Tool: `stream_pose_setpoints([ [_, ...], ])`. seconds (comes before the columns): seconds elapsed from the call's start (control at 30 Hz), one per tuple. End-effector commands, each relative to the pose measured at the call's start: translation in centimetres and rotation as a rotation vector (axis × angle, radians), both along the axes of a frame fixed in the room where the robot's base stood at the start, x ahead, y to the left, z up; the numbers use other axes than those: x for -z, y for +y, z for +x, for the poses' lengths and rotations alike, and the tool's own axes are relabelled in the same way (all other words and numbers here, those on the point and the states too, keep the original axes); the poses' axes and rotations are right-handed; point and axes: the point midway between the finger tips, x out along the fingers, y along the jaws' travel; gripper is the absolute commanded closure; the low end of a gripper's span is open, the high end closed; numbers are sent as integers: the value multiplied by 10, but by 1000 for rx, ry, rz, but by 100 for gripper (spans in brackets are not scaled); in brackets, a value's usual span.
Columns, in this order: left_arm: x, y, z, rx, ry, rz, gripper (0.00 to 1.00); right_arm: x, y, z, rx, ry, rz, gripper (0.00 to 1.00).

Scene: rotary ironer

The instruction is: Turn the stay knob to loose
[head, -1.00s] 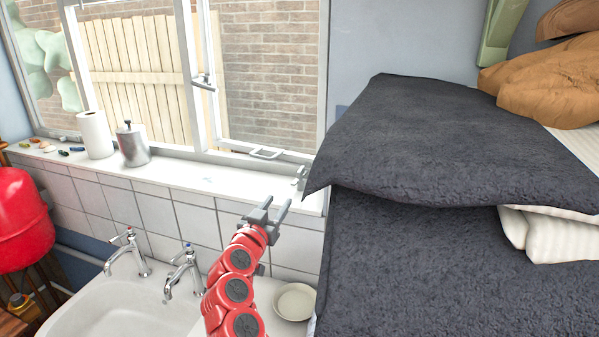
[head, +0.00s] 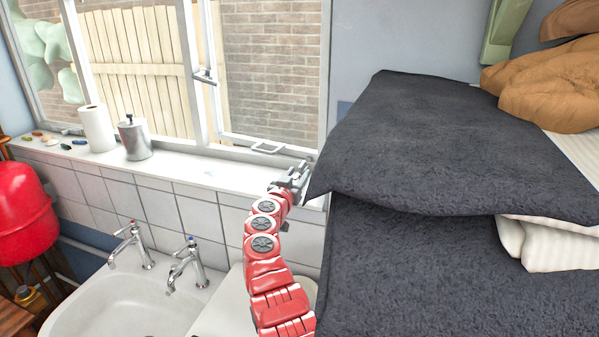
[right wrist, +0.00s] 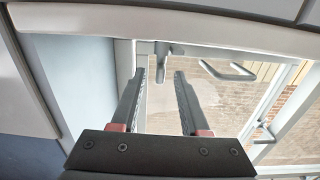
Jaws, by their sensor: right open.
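My right gripper (head: 296,171) is at the right end of the window sill, close to the lower right corner of the window frame. In the right wrist view its two fingers (right wrist: 160,75) are apart, with nothing between them. A small grey fitting (right wrist: 163,60), which looks like the stay knob, shows just beyond the fingertips, roughly in line with the gap. I cannot tell its turned position. In the head view the gripper covers that spot. My left gripper is not in view.
A loop-shaped window handle (head: 267,148) is left of the gripper; another handle (head: 204,77) is on the window's upright. Dark folded cloth (head: 430,140) is piled close on the right. A metal canister (head: 135,138) and paper roll (head: 97,128) stand on the sill. Sink taps (head: 187,265) are below.

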Motion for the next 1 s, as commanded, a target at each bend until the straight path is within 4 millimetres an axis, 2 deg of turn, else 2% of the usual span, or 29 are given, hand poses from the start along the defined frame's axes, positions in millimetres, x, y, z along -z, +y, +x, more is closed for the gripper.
stream_pose_setpoints([
  [0.1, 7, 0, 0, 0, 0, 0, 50, 5, -6, 10, 5, 6, 2, 55],
  [0.3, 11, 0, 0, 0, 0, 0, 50, -1, -6, 18, -2, -3, -4, 55],
  [0.7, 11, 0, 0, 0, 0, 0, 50, -3, -6, 20, -5, -7, -8, 55],
  [0.93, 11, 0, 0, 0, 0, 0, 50, -3, -6, 20, -5, -7, -7, 96],
  [1.0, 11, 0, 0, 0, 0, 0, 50, -3, -6, 20, -5, -7, -7, 100],
])
